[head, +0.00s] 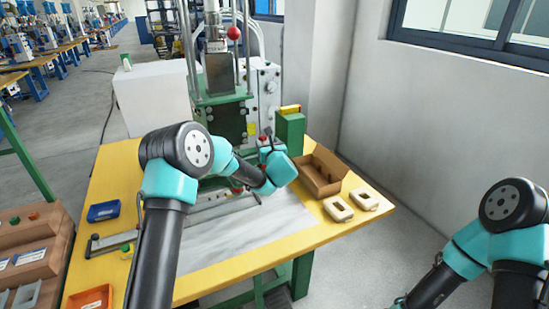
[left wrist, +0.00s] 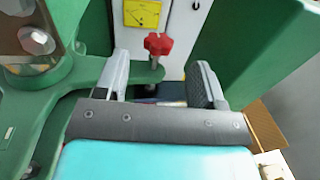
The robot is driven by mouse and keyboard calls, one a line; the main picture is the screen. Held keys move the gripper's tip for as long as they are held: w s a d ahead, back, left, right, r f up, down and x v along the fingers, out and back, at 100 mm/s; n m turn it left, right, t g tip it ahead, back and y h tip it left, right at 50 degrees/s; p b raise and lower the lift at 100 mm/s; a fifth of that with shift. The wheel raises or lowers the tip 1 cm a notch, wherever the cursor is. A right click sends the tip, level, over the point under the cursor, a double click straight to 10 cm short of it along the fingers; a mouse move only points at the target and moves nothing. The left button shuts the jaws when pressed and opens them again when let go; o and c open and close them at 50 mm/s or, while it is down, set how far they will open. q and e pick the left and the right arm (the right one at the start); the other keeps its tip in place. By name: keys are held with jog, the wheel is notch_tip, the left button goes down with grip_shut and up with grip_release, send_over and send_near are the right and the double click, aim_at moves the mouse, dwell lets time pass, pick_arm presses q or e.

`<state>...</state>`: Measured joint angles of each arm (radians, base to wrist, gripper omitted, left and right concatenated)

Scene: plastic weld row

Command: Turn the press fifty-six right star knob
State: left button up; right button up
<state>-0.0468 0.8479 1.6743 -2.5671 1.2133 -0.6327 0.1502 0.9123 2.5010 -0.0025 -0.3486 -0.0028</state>
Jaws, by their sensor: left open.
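The press (head: 222,100) stands at the back of the yellow table, with a green frame and a pale control panel. In the left wrist view a red star knob (left wrist: 158,44) stands upright on a thin metal stem over a green bracket (left wrist: 95,72). My left gripper (left wrist: 163,72) is open, its two fingers spread to the left and right of the stem, with the knob showing between and beyond them. I cannot tell that either finger touches it. My right gripper is out of view.
A green box (head: 290,133) and an open cardboard box (head: 318,172) stand right of the gripper. Two beige parts (head: 338,209) lie at the table's right edge. A blue tray (head: 103,211) sits at left.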

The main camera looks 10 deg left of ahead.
pick_arm(q)
jog(key=v, duration=0.9)
jog(key=shift+s, duration=0.2)
